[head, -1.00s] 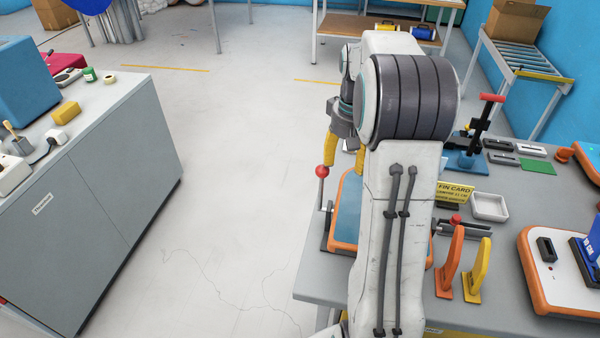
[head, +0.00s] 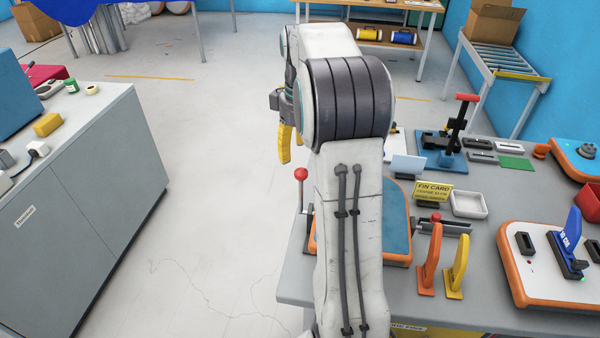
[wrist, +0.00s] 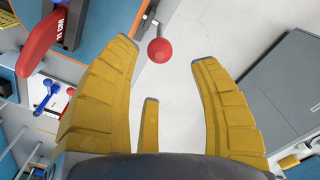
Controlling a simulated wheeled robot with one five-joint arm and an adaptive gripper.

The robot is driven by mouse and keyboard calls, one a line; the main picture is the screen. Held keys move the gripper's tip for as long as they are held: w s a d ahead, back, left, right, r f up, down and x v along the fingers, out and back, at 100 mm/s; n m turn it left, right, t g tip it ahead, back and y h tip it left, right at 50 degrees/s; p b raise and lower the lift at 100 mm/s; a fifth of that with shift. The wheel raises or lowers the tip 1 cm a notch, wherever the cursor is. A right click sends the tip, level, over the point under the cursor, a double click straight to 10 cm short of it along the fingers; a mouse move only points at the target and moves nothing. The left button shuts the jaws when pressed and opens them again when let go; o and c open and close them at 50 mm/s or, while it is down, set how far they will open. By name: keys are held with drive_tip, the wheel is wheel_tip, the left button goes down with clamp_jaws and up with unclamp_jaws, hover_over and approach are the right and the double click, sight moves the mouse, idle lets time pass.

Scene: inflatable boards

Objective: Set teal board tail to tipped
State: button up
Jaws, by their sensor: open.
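The teal-topped board (head: 396,222) with an orange rim lies on the grey bench, partly hidden behind my arm in the head view. A lever with a red ball knob (head: 301,175) stands upright at its left side, at the bench's edge. My gripper (head: 284,143) hangs above and slightly left of the knob in that view, open and empty. In the wrist view the red knob (wrist: 161,50) appears between the spread yellow fingers (wrist: 165,58), apparently beyond the tips and untouched. The board's tail setting cannot be read.
An orange fin (head: 430,262) and a yellow fin (head: 457,268) stand on the bench's front. A white board (head: 512,265) with a blue fin lies right. A fin card (head: 433,192) and white tray (head: 468,204) stand behind. A grey cabinet (head: 80,190) is left, with clear floor between.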

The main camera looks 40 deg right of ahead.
sight(301, 169)
drive_tip(key=shift+f, duration=3.55)
